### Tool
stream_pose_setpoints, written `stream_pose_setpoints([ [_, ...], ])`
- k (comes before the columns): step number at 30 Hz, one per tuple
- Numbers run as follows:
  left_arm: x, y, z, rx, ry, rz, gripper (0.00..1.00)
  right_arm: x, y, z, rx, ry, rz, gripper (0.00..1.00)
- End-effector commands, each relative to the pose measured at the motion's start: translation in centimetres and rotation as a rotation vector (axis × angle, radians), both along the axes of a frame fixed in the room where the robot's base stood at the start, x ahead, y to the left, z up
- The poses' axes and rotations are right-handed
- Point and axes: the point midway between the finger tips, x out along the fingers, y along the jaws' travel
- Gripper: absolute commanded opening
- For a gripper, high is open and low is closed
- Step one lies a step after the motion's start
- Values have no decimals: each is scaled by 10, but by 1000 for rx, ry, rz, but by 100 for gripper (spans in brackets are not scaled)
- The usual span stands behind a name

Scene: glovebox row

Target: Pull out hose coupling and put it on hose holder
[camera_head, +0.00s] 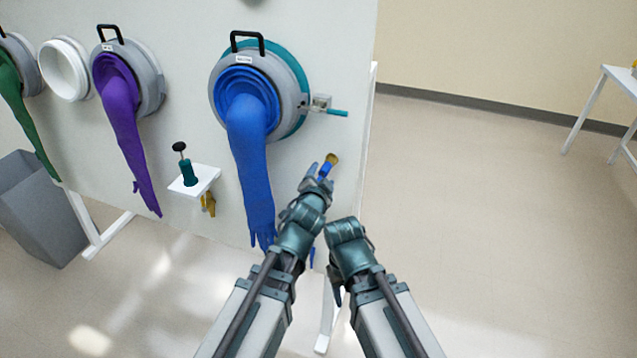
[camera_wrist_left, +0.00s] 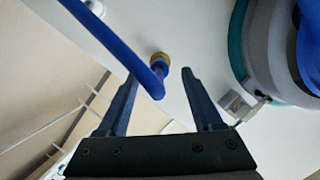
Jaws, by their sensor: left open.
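My left gripper (camera_head: 318,177) is open, fingers pointing at the coupling. In the left wrist view the coupling appears between the fingertips; contact cannot be told. My right gripper (camera_head: 336,291) is low beside the left arm, its jaws unclear. I cannot identify the hose holder with certainty.
The blue glove (camera_head: 252,165) hangs from its port close left of my left arm. A small metal fitting with a teal handle (camera_head: 338,113) sits above the coupling. A white shelf (camera_head: 205,180) carries a teal plunger-like item. Open floor (camera_head: 480,220) lies right.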

Motion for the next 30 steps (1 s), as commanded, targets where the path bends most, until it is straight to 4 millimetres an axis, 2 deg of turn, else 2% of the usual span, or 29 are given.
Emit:
stream_pose_setpoints([
  [1,10,-4,-5,0,0,0,67,0,0,-5,0,0,0,50],
  [6,27,-11,-11,1,0,-2,67,0,0,-11,0,0,0,50],
  [17,32,-13,-12,0,0,-3,67,0,0,-12,0,0,0,50],
  [20,32,-13,-12,0,0,-3,53,0,0,-12,0,0,0,50],
  [28,32,-13,-12,0,0,-3,4,0,0,-12,0,0,0,50],
  [29,32,-13,-12,0,0,-3,0,0,0,-12,0,0,0,50],
  [30,31,-13,-12,0,0,-3,0,0,0,-12,0,0,0,50],
])
